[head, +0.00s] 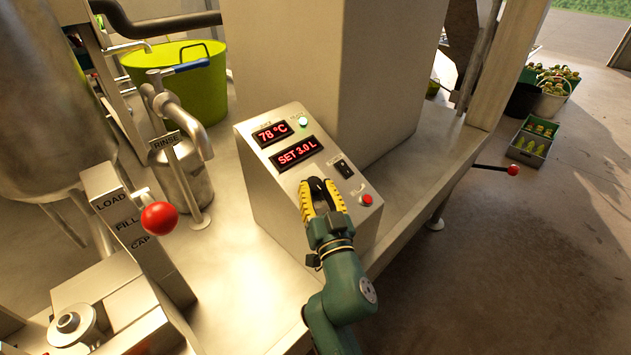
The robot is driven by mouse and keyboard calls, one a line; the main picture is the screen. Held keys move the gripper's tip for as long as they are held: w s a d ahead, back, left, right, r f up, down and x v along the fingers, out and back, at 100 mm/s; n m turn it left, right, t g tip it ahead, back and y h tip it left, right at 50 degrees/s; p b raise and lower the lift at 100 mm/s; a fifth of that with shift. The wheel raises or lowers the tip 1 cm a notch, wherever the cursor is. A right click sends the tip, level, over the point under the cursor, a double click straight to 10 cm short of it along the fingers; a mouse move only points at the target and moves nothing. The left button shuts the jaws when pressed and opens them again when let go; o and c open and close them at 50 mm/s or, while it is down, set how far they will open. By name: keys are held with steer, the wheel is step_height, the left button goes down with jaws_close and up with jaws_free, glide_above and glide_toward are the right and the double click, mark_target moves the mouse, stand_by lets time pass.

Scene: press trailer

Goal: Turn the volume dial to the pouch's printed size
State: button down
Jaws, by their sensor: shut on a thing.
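The control panel (258,190) is a sloped metal box in the middle of the head view. Its lower red display (297,153) reads "SET 3.0 L". My gripper (321,184), with yellow and black fingers, reaches to the lower part of the panel face. It is shut on what appears to be the volume dial, which the fingers hide. The dial's pointer and marks cannot be seen. I see no pouch or printed size in this view.
The upper display (273,133) reads "78 °C". A red-knobbed lever (159,216) stands left, beside LOAD, FILL and CAP labels. Bare bench lies between.

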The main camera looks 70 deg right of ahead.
steer(key=shift+f+n+t+y+p, duration=0.15)
steer(key=shift+n+t+y+p, duration=0.2)
steer(key=shift+n+t, duration=0.15)
steer(key=c, duration=0.6)
jaws_free()
steer(key=shift+w+d, duration=0.1)
steer(key=shift+d, duration=0.05)
steer(key=v, duration=1.2)
